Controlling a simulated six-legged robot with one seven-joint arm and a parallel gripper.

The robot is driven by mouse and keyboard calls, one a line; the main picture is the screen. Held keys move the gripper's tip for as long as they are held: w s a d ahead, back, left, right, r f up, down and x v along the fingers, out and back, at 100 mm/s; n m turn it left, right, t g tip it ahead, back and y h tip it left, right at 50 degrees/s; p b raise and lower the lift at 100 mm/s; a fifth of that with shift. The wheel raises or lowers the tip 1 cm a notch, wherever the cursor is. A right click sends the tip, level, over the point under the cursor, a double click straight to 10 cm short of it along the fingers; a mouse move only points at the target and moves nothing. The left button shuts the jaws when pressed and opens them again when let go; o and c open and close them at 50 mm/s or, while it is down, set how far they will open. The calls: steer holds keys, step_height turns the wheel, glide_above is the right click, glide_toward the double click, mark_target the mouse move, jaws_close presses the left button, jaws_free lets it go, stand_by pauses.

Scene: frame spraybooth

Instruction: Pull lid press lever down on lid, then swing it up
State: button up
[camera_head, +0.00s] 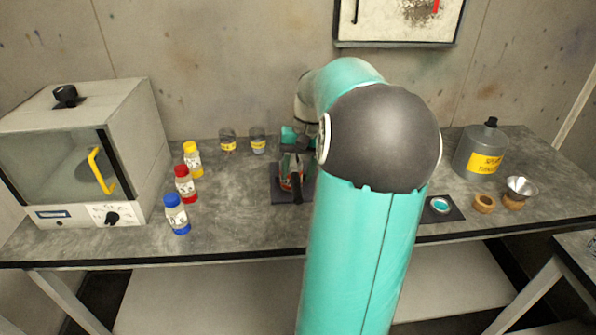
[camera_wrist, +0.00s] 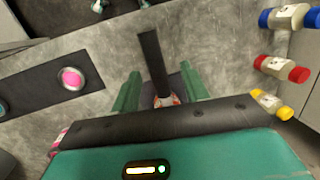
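The lid press (camera_head: 290,182) stands on a dark base plate in the middle of the bench, partly covered by my arm and gripper in the head view. Its black lever (camera_wrist: 153,60) shows as a long bar in the wrist view. My gripper (camera_wrist: 160,72) is over the press, with its two green fingers apart, one on each side of the lever. Gaps show between the lever and both fingers. A small red and white part of the press (camera_wrist: 172,100) shows below the lever. The lid itself is hidden or too small to tell.
Blue (camera_head: 177,214), red (camera_head: 185,184) and yellow (camera_head: 193,160) capped bottles stand left of the press. Two small jars stand behind. A booth (camera_head: 130,140) is at far left. A grey can (camera_head: 481,152) and a dark mat (camera_head: 452,212) with a cyan disc are at right.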

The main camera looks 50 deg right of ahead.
steer(key=w+v, duration=0.1)
steer(key=v, duration=1.2)
steer(key=shift+s+r, duration=0.4)
steer(key=shift+s, duration=0.1)
